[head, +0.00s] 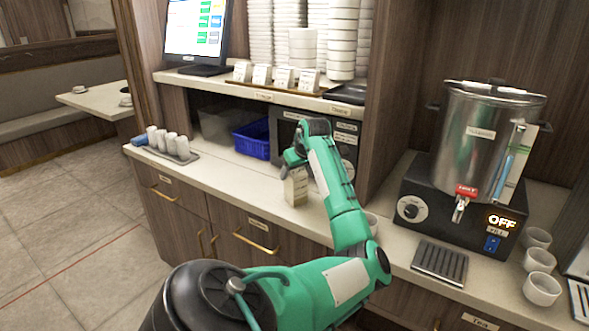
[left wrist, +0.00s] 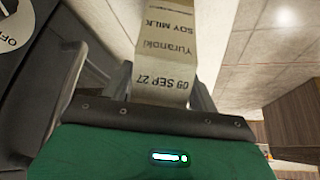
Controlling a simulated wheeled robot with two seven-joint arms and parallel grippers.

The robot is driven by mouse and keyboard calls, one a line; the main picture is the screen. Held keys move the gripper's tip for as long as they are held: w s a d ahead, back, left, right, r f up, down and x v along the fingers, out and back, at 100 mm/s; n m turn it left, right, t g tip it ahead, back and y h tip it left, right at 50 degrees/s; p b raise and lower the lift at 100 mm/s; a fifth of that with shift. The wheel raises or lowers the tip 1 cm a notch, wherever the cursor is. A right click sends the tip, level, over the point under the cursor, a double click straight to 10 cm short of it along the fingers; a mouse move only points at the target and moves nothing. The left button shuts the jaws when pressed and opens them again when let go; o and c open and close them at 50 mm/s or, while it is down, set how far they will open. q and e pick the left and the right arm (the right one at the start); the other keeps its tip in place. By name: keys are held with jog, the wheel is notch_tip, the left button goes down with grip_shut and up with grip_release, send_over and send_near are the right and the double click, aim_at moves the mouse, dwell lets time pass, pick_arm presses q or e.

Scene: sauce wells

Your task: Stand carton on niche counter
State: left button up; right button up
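A beige carton (head: 296,188) is upright at the niche counter (head: 225,176), near its front edge and in front of a dark appliance. I cannot tell whether its base touches the counter. My left gripper (head: 294,168) is at the carton's top, coming from above. In the left wrist view, the carton (left wrist: 165,62) lies between my two fingers, which look closed on its sides; its printed face reads "SOY MILK" and "09 SEP 27". The fingertips are partly hidden in the head view. My right gripper is not in view.
A blue bin (head: 252,138) and a dark appliance (head: 287,130) stand under the shelf. A tray (head: 172,154) of white cups is at left. A steel urn (head: 482,140), a drip tray (head: 440,262) and loose cups (head: 541,288) are at right. Counter left of the carton is clear.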

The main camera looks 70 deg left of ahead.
pick_arm(q)
jog(key=shift+o, duration=1.1)
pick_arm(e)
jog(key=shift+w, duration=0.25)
pick_arm(q)
jog(key=b+v, duration=0.1)
jog(key=v, duration=1.1)
jog(key=shift+r, duration=0.25)
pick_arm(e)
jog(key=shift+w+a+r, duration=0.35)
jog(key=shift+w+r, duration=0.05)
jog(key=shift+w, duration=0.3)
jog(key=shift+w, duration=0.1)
